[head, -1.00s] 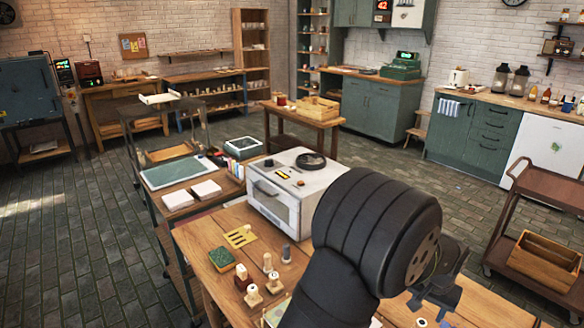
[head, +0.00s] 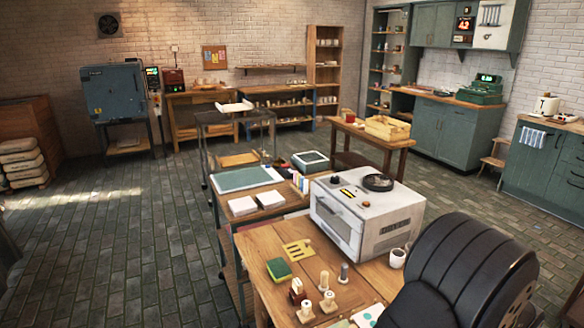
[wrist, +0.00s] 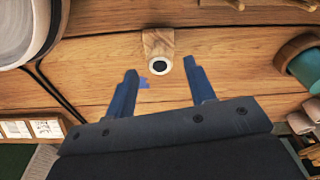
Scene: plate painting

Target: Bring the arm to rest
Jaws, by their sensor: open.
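My gripper (wrist: 162,85) shows in the wrist view with its two blue fingers apart and nothing between them. It is above a wooden tabletop (wrist: 110,60). A small wooden block with a dark round hole in a white ring (wrist: 159,50) lies just beyond the fingertips, apart from them.
The wooden worktable (head: 262,248) carries a white oven-like box (head: 367,215), a green sponge-like block (head: 279,269), several small wooden stamps (head: 328,302) and a cup (head: 398,258). A cart with a green mat (head: 246,179) stands behind it. The tiled floor at left is clear.

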